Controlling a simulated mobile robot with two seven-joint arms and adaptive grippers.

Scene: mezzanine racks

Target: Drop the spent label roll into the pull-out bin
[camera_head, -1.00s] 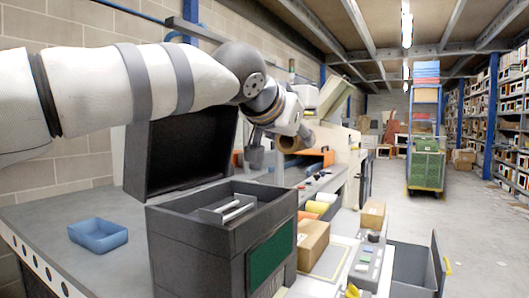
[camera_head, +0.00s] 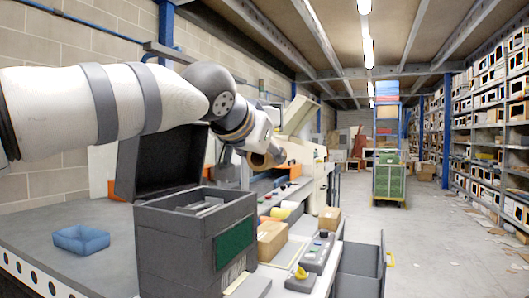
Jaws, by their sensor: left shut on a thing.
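My left arm reaches in from the left, over the dark open-lidded box on the bench. My left gripper (camera_head: 275,154) is shut on a brown label roll (camera_head: 258,161) and holds it in the air above the bench, beyond the dark box. The wrist hides part of the roll and the fingers. The pull-out bin (camera_head: 358,284) is a grey drawer at the lower right, standing out from the bench front, with a yellow handle on its right side. The roll is up and to the left of the bin, well apart from it. My right gripper is not in view.
The dark box (camera_head: 180,245) stands on the bench, a blue tray (camera_head: 81,240) to its left. A cardboard box (camera_head: 271,240), a control panel (camera_head: 318,252) and a yellow-knobbed device (camera_head: 300,281) lie between dark box and bin.

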